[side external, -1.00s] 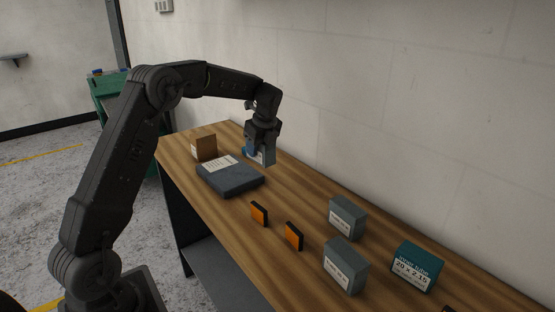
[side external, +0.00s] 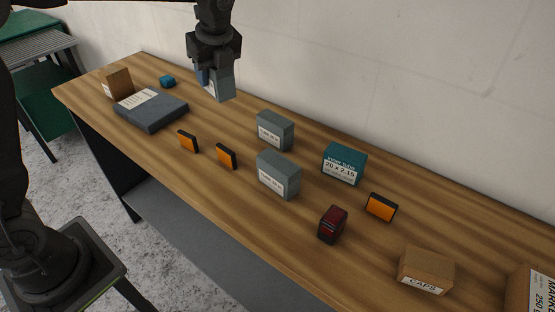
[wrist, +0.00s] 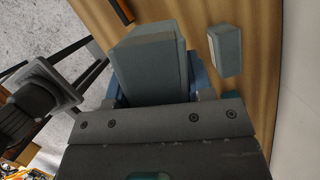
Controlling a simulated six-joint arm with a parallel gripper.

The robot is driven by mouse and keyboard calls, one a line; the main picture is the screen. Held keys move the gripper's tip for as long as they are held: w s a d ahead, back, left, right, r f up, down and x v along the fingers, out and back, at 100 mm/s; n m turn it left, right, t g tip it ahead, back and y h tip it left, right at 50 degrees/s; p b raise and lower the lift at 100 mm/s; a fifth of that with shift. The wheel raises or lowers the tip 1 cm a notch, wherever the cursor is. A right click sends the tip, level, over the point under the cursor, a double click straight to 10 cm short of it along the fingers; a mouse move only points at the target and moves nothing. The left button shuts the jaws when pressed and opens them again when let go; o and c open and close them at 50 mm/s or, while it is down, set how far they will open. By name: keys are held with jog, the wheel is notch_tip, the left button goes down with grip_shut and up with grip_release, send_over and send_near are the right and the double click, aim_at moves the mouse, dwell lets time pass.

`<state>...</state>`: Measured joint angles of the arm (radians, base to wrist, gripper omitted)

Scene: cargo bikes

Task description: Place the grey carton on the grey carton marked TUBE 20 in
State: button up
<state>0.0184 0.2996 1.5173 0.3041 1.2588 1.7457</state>
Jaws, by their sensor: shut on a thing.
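My gripper (side external: 212,78) is shut on a grey carton (side external: 222,87) and holds it above the bench, to the right of the dark flat box. In the wrist view the held grey carton (wrist: 150,65) sits between the blue fingers. Two other grey cartons with white labels stand on the bench: a rear one (side external: 275,128) and a nearer one (side external: 279,174). Their label print is too small for me to read surely, so I cannot tell which says TUBE 20 in. The wrist view shows one standing grey carton (wrist: 225,48) beside the held one, apart from it.
A wall runs behind.

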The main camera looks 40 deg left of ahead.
jog(key=s+d+r+m, duration=0.1)
jog(key=s+d, duration=0.2)
jog(key=d, duration=0.4)
send_near(273, 156)
jog(key=shift+w+a+f, duration=0.15)
jog(key=shift+a+f, duration=0.2)
jog(key=shift+a, duration=0.3)
jog(key=shift+f, duration=2)
jog(key=shift+f, duration=0.15)
jog(key=o, duration=1)
